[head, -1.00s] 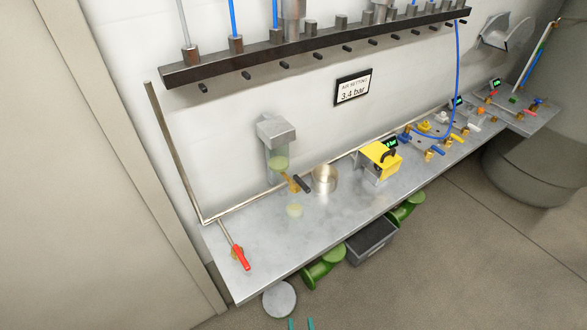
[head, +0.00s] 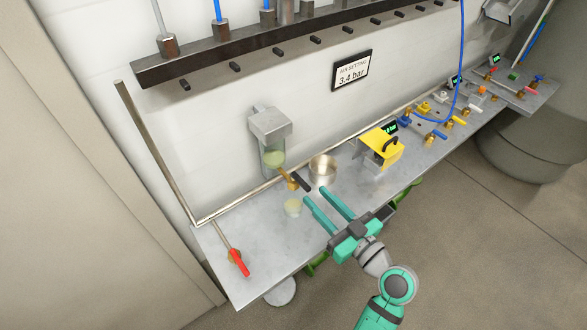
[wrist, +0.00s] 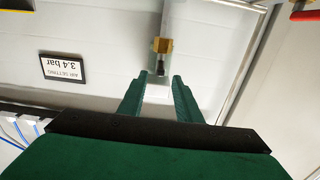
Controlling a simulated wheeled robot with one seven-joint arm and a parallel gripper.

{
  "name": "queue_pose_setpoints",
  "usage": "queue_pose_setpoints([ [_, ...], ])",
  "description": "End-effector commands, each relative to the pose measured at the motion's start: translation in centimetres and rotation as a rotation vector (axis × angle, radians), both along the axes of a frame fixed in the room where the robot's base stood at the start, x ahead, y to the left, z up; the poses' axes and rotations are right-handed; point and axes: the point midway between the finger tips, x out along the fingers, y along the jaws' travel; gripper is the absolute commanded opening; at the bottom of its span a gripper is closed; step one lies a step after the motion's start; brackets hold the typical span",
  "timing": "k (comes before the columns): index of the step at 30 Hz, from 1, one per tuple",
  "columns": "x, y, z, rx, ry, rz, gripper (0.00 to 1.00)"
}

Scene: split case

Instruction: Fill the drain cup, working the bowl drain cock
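The bowl (head: 273,157) is clear, hangs under a grey filter head (head: 270,124) and holds some yellow-green liquid.
A red-handled valve (head: 238,262) is at the bench's left end. A pipe (head: 155,155) runs along the wall side. The bench front left is clear.

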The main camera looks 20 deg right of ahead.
Motion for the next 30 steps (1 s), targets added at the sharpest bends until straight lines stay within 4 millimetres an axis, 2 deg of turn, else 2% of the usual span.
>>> queue_pose_setpoints([
  [5, 1.2, 0.5, 0.3, -0.004, -0.007, 0.009, 0.31],
  [19, 8.4, 3.1, 0.3, -0.002, -0.006, 0.007, 0.31],
  [24, 9.7, 3.4, 0.2, -0.002, -0.005, 0.004, 0.31],
  [30, 10.1, 3.6, 0.2, -0.001, -0.005, 0.003, 0.31],
])
